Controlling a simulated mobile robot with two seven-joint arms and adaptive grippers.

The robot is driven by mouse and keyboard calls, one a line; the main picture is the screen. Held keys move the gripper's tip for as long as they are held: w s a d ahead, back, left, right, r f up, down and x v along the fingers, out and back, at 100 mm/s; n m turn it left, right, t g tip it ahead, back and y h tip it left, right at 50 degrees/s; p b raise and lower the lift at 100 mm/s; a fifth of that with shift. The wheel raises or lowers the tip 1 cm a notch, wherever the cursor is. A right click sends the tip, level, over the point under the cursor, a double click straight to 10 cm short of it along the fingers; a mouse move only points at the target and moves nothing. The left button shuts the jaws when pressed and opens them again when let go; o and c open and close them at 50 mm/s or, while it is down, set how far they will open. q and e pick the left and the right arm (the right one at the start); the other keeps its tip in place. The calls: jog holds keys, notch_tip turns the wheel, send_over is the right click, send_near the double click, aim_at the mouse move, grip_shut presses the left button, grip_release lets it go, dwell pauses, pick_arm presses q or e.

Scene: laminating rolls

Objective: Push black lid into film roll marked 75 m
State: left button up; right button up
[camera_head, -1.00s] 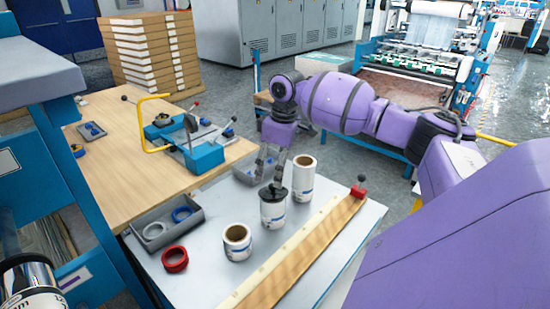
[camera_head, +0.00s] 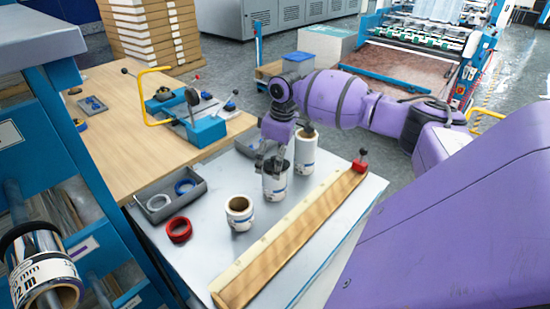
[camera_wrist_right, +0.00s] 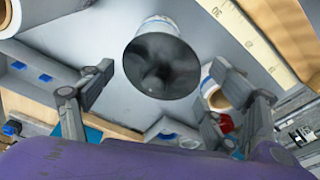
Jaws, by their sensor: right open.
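A film roll (camera_head: 275,185) stands upright on the grey bench top (camera_head: 330,240), between a tall roll and a short roll. A black lid (camera_wrist_right: 160,66) covers its upper end in the right wrist view, with a bit of white roll wall (camera_wrist_right: 155,23) behind it. I cannot tell how deep the lid sits, and the roll's marking is too small to read. My right gripper (camera_head: 274,161) is directly above this roll, partly hiding the lid. My left gripper is not in view.
The tall roll (camera_head: 307,155) stands just behind, the short roll (camera_head: 239,214) in front-left. A red ring (camera_head: 179,230), a grey tray (camera_head: 152,217) with rings and a wooden ruler strip (camera_head: 290,250) lie around. Another labelled roll (camera_head: 45,285) is at lower left.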

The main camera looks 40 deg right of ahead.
grip_shut()
dwell(0.3)
jog(key=c, duration=1.9)
grip_release()
jog(key=o, duration=2)
